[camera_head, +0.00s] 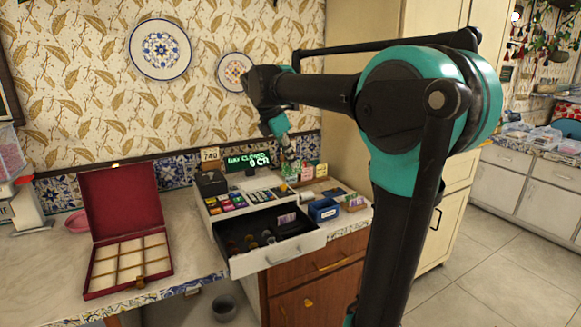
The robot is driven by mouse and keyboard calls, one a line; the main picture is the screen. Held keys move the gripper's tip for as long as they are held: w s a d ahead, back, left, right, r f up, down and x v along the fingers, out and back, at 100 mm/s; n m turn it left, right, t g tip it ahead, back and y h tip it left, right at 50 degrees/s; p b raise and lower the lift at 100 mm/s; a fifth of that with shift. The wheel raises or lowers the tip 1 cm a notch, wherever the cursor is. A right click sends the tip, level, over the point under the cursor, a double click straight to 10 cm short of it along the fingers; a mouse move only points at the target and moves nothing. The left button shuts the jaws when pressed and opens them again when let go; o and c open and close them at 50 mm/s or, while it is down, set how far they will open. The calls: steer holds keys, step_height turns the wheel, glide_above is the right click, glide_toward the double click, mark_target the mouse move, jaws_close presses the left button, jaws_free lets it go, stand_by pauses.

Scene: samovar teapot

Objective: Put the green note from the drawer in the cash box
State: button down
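A cash register with colored keys (240,200) stands on the counter, its drawer (275,258) pulled open. The drawer holds dark coin-like pieces at its left and a small purple-pink note (287,219) near its back. I cannot make out a green note in the drawer. My gripper (290,158) points down above the right back of the register, clear of the drawer. A small green patch shows just below its tip; whether it is held or behind it, and whether the fingers are open, is unclear. A small blue box (323,210) stands right of the drawer.
An open dark red case (121,203) with pale compartments lies on the left counter. A wooden holder with purple notes (355,203) is at right. My arm hides part of the right side.

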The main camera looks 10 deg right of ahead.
steer(key=shift+r, duration=1.75)
steer(key=shift+f, duration=0.1)
